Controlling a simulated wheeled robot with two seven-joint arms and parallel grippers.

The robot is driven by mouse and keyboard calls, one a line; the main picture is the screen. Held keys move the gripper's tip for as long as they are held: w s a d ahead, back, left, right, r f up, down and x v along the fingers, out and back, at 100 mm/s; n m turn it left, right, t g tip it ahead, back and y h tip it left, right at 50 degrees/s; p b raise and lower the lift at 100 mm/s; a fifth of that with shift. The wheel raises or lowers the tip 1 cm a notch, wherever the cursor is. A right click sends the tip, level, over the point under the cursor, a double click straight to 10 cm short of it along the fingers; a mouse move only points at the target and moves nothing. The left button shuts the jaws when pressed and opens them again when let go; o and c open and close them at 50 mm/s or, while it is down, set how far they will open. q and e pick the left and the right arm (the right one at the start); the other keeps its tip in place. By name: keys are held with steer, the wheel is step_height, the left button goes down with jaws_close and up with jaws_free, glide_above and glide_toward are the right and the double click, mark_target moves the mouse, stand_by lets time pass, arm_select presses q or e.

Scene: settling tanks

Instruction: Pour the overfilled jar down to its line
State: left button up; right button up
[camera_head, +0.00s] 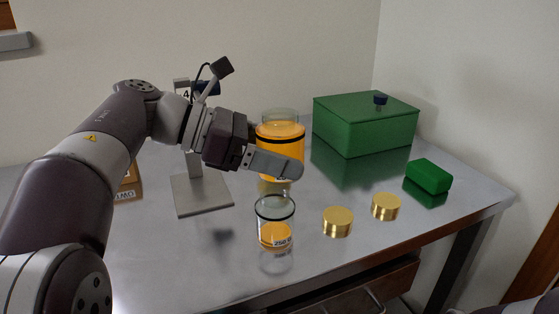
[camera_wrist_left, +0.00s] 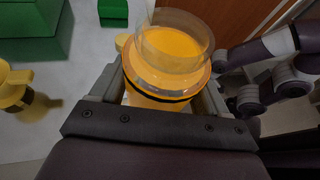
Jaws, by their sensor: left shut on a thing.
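A clear glass jar of orange liquid (camera_head: 280,134) with a black line around it stands upright at the middle of the table. Its liquid surface shows above the black line. My left gripper (camera_head: 274,165) is shut on the jar from the left, its near finger across the front. In the left wrist view, the jar (camera_wrist_left: 172,45) sits between the two fingers (camera_wrist_left: 160,92), its open rim toward the camera's far side. A smaller glass beaker (camera_head: 275,218) with some orange liquid and a label stands in front of the jar. Whether the jar's base touches the table is unclear.
Two brass discs (camera_head: 338,221) (camera_head: 385,206) lie right of the beaker. A green lidded box (camera_head: 362,128) and a small green block (camera_head: 429,176) are at the right. A grey stand (camera_head: 203,195) is left, partly behind my arm. The table's front right is clear.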

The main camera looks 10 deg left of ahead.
mark_target(275, 114)
arm_select(q)
steer(key=shift+r+p, duration=1.75)
steer(key=shift+r, duration=0.8)
steer(key=shift+r+p, duration=0.35)
steer(key=r+p, duration=0.1)
steer(key=p, duration=0.1)
steer(key=shift+p, duration=0.3)
steer(key=shift+f+p, duration=0.8)
steer(key=shift+f, duration=0.05)
step_height(275, 114, down, 5)
steer(key=shift+s+r, duration=0.1)
steer(key=shift+w+f, duration=0.2)
steer(key=shift+w, duration=0.05)
steer(key=shift+s, duration=0.1)
